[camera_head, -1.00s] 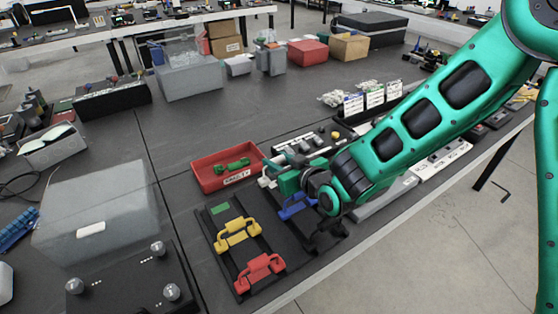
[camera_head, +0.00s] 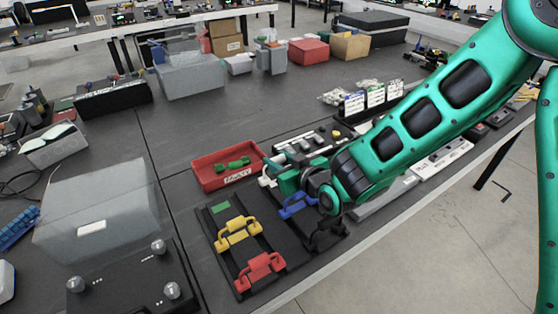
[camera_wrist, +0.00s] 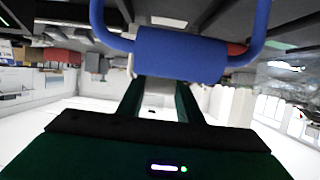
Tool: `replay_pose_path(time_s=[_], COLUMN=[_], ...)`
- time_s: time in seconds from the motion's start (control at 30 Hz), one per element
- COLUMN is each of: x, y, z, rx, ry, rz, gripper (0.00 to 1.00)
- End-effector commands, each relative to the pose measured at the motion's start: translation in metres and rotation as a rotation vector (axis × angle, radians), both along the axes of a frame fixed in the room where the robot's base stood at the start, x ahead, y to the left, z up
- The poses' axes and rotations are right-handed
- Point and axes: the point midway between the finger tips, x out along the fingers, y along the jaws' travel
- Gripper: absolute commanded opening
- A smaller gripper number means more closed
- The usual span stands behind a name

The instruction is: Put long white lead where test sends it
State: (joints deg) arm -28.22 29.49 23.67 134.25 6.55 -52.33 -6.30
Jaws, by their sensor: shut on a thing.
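My gripper (camera_head: 277,180) is low over the near edge of the bench, pointing left, between the red tray and the dark board. In the wrist view my gripper (camera_wrist: 156,98) is closed on a pale whitish piece (camera_wrist: 157,86), apparently the white lead. Its white end (camera_head: 265,181) shows just left of the fingers in the head view; the rest is hidden. A yellow lead (camera_head: 237,233) and a red lead (camera_head: 260,269) sit on the dark board (camera_head: 218,222).
A red tray (camera_head: 205,180) with a label that seems to read FAULTY holds a green lead (camera_head: 232,165). A dark box with knobs (camera_head: 130,285) and a grey case (camera_head: 95,195) stand at left. White-labelled bins (camera_head: 365,100) stand behind my arm.

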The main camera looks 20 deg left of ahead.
Motion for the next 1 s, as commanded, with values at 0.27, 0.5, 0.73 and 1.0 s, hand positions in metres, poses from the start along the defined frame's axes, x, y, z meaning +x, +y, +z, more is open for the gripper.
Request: replay_pose_path(time_s=[0.27,0.5,0.73,1.0], x=[-0.0001,0.0000,0.0000,0.0000], y=[0.0002,0.0000,0.0000,0.0001], z=[0.0002,0.0002,-0.0019,-0.0081], rx=[0.000,0.000,0.000,0.000], ry=[0.000,0.000,0.000,0.002], rz=[0.000,0.000,0.001,0.001], gripper=[0.06,0.06,0.06,0.06])
